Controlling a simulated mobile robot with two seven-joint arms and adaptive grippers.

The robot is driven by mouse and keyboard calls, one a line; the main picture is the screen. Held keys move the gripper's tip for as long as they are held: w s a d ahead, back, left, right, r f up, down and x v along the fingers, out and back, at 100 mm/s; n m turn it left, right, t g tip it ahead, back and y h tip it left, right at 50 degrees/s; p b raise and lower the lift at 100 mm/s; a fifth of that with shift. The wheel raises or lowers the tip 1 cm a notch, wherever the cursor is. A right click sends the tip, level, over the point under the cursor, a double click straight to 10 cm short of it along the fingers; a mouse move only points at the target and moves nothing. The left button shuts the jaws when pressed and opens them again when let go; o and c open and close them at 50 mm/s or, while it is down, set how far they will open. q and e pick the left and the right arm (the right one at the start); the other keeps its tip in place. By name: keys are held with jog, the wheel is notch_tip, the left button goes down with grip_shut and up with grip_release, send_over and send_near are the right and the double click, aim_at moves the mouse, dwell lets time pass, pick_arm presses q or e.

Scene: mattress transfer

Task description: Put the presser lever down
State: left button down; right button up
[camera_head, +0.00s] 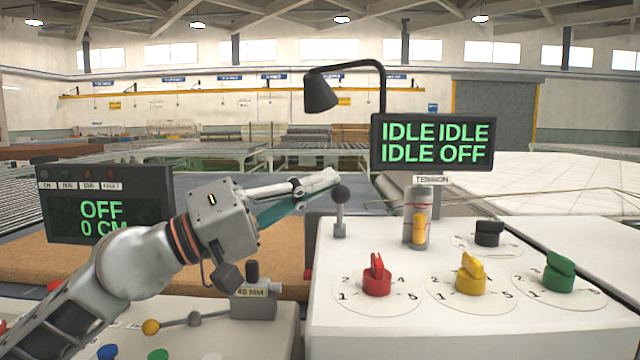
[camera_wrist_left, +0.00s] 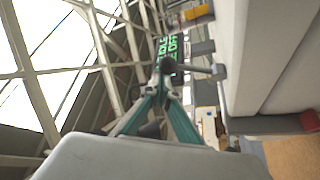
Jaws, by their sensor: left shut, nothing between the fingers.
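A lever with a black ball knob (camera_head: 340,192) stands upright on the left part of the white control console; I take it as the presser lever. My left gripper (camera_head: 332,178) is shut and empty, its fingertips close beside the ball in the head view. In the left wrist view the ball (camera_wrist_left: 168,65) shows just beyond the closed fingertips (camera_wrist_left: 163,88), with its stem running right toward the console. I cannot tell whether the tips touch the ball. My right gripper is not in view.
The console (camera_head: 400,325) carries red (camera_head: 376,277), yellow (camera_head: 470,274) and green (camera_head: 559,274) knobs, a black knob (camera_head: 489,234) and a tension gauge (camera_head: 418,218). A display (camera_head: 433,142) reads IDLE IDLE IDLE OFF. A yellow-ball lever (camera_head: 151,327) lies low at left.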

pick_arm(q)
jog(key=shift+f, duration=0.2)
dwell(0.3)
jog(key=v, duration=1.2)
jog(key=shift+r, duration=0.15)
